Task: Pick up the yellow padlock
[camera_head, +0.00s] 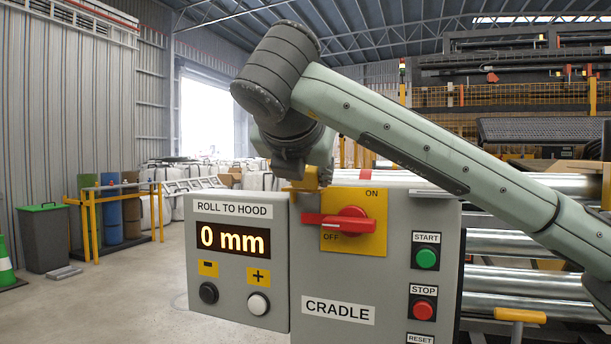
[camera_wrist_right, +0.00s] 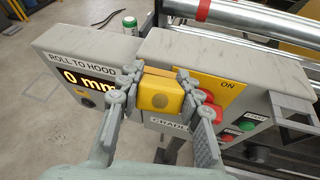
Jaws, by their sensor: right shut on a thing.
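The yellow padlock (camera_wrist_right: 160,93) is between the two grey fingers of my right gripper (camera_wrist_right: 159,88) in the right wrist view. The fingers press on its two sides, so the gripper is shut on it. In the head view my right gripper (camera_head: 300,172) hangs at the top of the grey control box, and part of the yellow padlock (camera_head: 312,177) shows below it. The lock's shackle is hidden. I cannot tell whether the padlock touches the box. My left gripper is not in view.
The control box marked CRADLE (camera_head: 308,270) has a red rotary switch (camera_head: 345,222) close right of the padlock. The ROLL TO HOOD display panel (camera_head: 228,300) stands to its left. Metal rollers (camera_head: 510,245) lie at right. A yellow-railed rack (camera_head: 92,220) stands on open floor at left.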

